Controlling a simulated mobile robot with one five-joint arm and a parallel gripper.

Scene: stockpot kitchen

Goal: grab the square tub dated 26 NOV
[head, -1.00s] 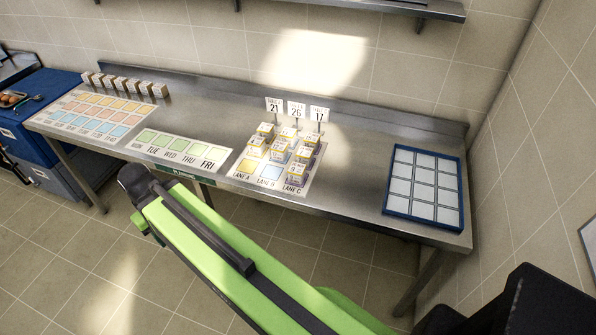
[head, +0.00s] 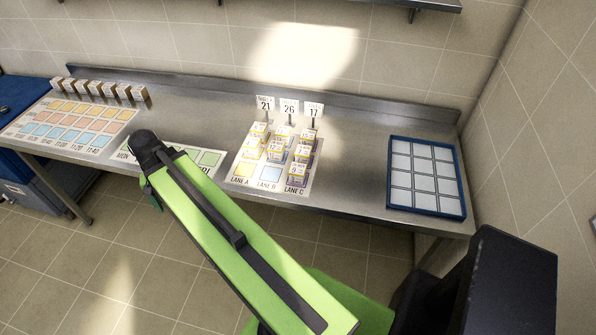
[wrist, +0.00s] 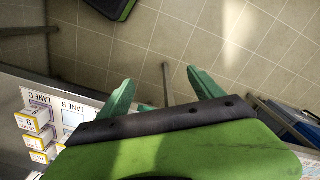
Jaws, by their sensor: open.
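Several small white-and-yellow square tubs (head: 278,152) stand in rows on the lane mat (head: 240,182), on the steel counter. Their dates are too small to read in the head view, so I cannot tell which one is dated 26 NOV. Some of these tubs show at the left edge of the wrist view (wrist: 36,119), with labels upside down and partly legible. My gripper (wrist: 164,90) is open and empty, its two green fingers spread over the floor in front of the counter edge.
Three table signs, 21, 26 and 17 (head: 289,107), stand behind the tubs. A blue-rimmed tray (head: 427,212) with empty cells lies to the right. A weekday mat (head: 208,158) is partly hidden by my arm. Small brown boxes (head: 95,87) line the back left. Bare counter lies between mat and tray.

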